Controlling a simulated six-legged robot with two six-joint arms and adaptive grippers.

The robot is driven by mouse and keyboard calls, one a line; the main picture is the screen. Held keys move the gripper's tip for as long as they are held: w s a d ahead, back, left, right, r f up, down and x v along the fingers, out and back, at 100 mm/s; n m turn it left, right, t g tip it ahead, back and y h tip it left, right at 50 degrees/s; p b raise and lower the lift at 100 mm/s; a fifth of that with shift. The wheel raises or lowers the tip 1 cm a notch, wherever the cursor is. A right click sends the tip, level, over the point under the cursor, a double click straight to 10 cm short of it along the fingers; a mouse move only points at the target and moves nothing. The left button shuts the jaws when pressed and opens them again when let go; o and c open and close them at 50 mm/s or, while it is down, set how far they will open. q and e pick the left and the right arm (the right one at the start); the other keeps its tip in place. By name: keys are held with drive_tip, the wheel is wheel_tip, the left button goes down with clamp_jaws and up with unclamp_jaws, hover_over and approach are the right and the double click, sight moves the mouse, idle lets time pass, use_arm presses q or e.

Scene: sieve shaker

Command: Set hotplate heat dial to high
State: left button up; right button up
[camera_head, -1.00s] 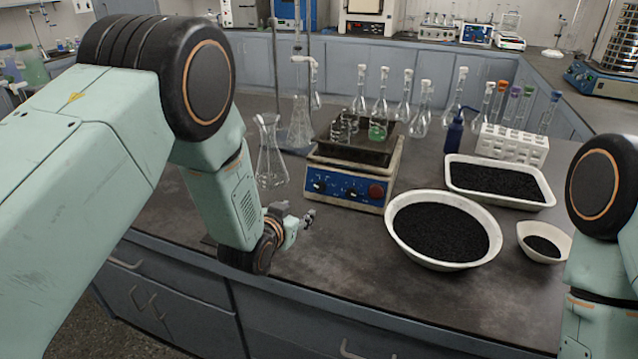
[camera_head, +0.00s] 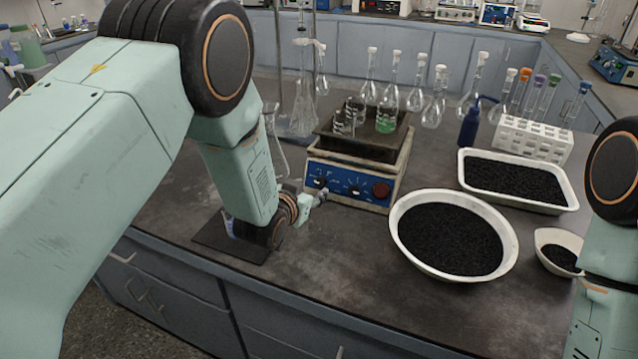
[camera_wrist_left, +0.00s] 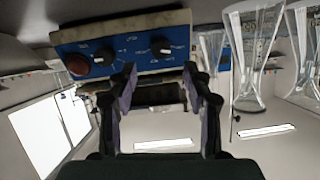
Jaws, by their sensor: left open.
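The hotplate (camera_head: 350,165) stands on the bench with its blue control panel (camera_head: 337,183) facing me. The panel has a left dial (camera_head: 320,183), a middle dial (camera_head: 354,190) and a red knob (camera_head: 381,190). Its labels are too small to read. My left gripper (camera_head: 320,197) is open and empty, just in front of the panel's left end. In the left wrist view the panel (camera_wrist_left: 125,42) appears upside down. There the left dial (camera_wrist_left: 161,47) shows between and beyond the open fingertips (camera_wrist_left: 159,78), with no visible contact. My right gripper is out of view.
Beakers, one with green liquid (camera_head: 386,120), stand on the hotplate top. A glass flask (camera_head: 272,140) is close behind my left wrist. A round bowl of black grains (camera_head: 398,245) and a tray (camera_head: 470,185) are at right. The front bench is mostly clear; a dark mat (camera_head: 215,240) lies there.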

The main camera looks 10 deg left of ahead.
sight(320, 184)
use_arm(q)
drive_tip(key=shift+w+f, duration=0.2)
drive_tip(key=shift+w, duration=0.15)
drive_tip(key=x, duration=0.5)
drive_tip(key=shift+w+f+b, duration=0.25)
drive_tip(key=shift+f+b, duration=0.05)
drive_tip(key=shift+b, duration=0.1)
drive_tip(key=shift+s+r, duration=0.15)
drive_tip(key=shift+r, duration=0.1)
drive_tip(key=shift+w+f, duration=0.3)
drive_tip(key=shift+w, duration=0.1)
drive_tip(key=shift+d, duration=0.1)
drive_tip(key=shift+c, duration=0.7)
drive_tip(key=shift+s+r, duration=0.25)
drive_tip(key=shift+s, duration=0.1)
drive_tip(key=c, duration=0.5)
clamp_jaws()
